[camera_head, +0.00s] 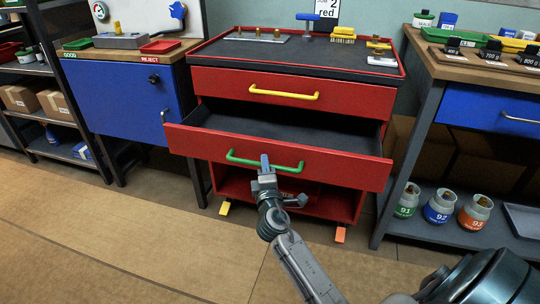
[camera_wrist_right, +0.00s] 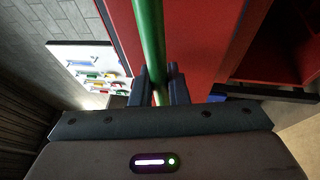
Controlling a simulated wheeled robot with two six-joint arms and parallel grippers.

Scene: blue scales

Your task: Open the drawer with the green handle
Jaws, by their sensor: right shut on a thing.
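The drawer with the green handle (camera_head: 234,158) is the lower drawer of the red cabinet (camera_head: 399,74). In the head view this drawer (camera_head: 345,167) is pulled well out, and its dark inside shows empty. My right gripper (camera_head: 265,163) is shut on the green handle near its middle. In the right wrist view the green handle (camera_wrist_right: 150,45) runs between the two dark fingers of my right gripper (camera_wrist_right: 160,88). The red drawer front (camera_wrist_right: 190,35) is close beyond the fingers. My left gripper is not in view.
The upper drawer with a yellow handle (camera_head: 284,94) is shut. Open floor (camera_head: 120,235) lies in front.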

